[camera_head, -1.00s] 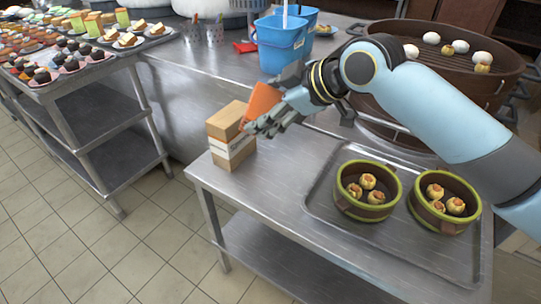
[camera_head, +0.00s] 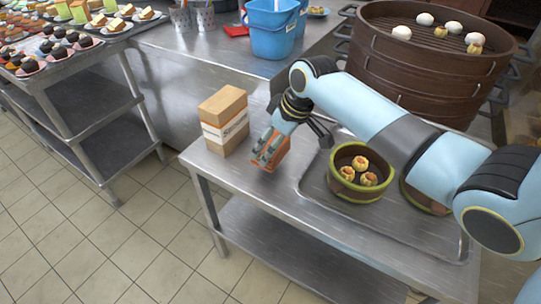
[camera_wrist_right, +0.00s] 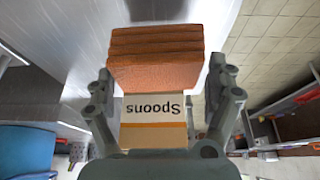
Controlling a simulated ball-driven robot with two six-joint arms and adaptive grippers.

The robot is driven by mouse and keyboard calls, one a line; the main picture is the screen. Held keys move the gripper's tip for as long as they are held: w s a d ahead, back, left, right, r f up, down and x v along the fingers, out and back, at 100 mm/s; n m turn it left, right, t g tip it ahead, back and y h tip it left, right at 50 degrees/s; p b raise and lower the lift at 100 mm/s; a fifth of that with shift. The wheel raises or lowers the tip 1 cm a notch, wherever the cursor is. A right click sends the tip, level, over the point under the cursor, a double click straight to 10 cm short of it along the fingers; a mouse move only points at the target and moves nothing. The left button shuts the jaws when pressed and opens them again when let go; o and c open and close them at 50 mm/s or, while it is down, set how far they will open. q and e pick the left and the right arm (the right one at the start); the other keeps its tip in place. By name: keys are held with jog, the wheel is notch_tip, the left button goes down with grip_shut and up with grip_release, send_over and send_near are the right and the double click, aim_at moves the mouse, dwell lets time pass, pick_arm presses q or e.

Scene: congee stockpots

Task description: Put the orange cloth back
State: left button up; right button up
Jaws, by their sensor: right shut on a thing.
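The orange cloth (camera_head: 279,155) is a folded stack of several layers. My right gripper (camera_head: 267,153) is shut on it and holds it low over the steel table, just right of the spoons box (camera_head: 224,122). I cannot tell whether the cloth touches the tabletop. In the right wrist view the cloth (camera_wrist_right: 155,57) sits between the fingers (camera_wrist_right: 160,85), with the box's "Spoons" label (camera_wrist_right: 153,108) behind it. My left gripper is not in view.
A tray (camera_head: 318,192) on the steel table (camera_head: 235,168) holds a green-rimmed steamer (camera_head: 340,186) of dumplings; another is partly hidden by my arm. Blue buckets (camera_head: 272,38) and a large brown steamer (camera_head: 425,72) stand behind. Dessert shelves are at left.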

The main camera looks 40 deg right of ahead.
jog(key=shift+w+a+f, duration=0.15)
jog(key=shift+a+f, duration=0.05)
jog(key=shift+a, duration=0.05)
notch_tip(320, 180, down, 4)
jog(key=shift+r+b, duration=0.25)
jog(key=shift+b, duration=0.05)
jog(key=shift+f, duration=0.2)
jog(key=shift+c, duration=0.9)
jog(key=o, duration=1)
jog(key=shift+r, duration=0.1)
jog(key=p+v, duration=0.2)
jog(key=v, duration=1)
